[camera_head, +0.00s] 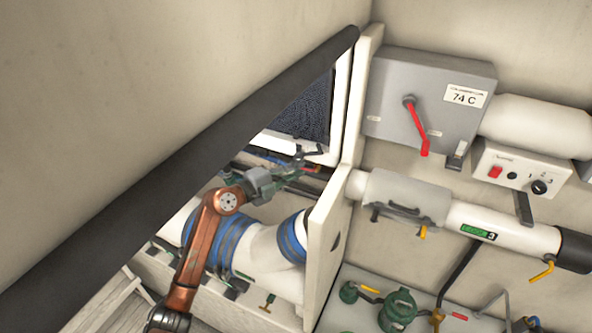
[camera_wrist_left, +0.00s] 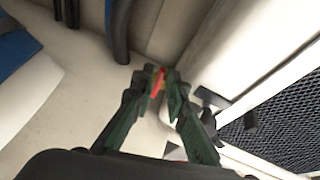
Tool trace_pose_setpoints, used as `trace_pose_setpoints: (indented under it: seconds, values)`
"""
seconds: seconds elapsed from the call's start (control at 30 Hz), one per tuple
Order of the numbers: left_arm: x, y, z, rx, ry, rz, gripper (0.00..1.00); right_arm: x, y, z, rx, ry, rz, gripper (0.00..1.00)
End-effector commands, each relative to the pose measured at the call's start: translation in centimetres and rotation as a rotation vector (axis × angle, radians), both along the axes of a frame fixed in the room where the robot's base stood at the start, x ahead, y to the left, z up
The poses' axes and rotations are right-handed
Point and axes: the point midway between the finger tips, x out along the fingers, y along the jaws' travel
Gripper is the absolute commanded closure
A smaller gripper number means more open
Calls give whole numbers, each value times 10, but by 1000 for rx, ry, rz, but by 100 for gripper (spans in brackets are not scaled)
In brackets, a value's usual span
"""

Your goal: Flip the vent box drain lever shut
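A small red piece (camera_wrist_left: 158,82), which looks like the drain lever, shows between the fingertips of my left gripper (camera_wrist_left: 155,80) in the left wrist view. Most of it is hidden by the dark green fingers, and its angle is hard to tell. In the head view my left gripper (camera_head: 304,163) reaches past the dark rail to the white vent box frame, below the dark mesh (camera_head: 305,108). A bit of red (camera_head: 309,169) shows at its fingers. The fingertips are close together, but whether they grip the red piece is unclear. My right gripper is not in view.
A dark rail (camera_head: 200,170) crosses above my left arm. A pale partition (camera_head: 325,240) stands right of it, with blue-banded white hose (camera_head: 225,245) below. Further right are a grey box with a red handle (camera_head: 417,127) and a red-switch panel (camera_head: 520,168).

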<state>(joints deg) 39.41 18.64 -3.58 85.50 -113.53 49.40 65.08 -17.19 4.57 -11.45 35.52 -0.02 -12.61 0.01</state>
Motion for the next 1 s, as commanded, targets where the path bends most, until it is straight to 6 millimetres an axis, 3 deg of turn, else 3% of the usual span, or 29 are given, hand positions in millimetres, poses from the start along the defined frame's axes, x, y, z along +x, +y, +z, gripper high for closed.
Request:
trace_pose_setpoints:
  seconds: [0.17,0.37,0.73,1.0]
  values:
    - [0,0,0,0,0,0,86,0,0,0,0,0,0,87]
    - [0,0,0,0,0,0,100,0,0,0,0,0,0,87]
    - [0,0,1,6,-3,0,100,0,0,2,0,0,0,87]
    - [0,0,9,98,-40,0,100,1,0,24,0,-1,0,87]
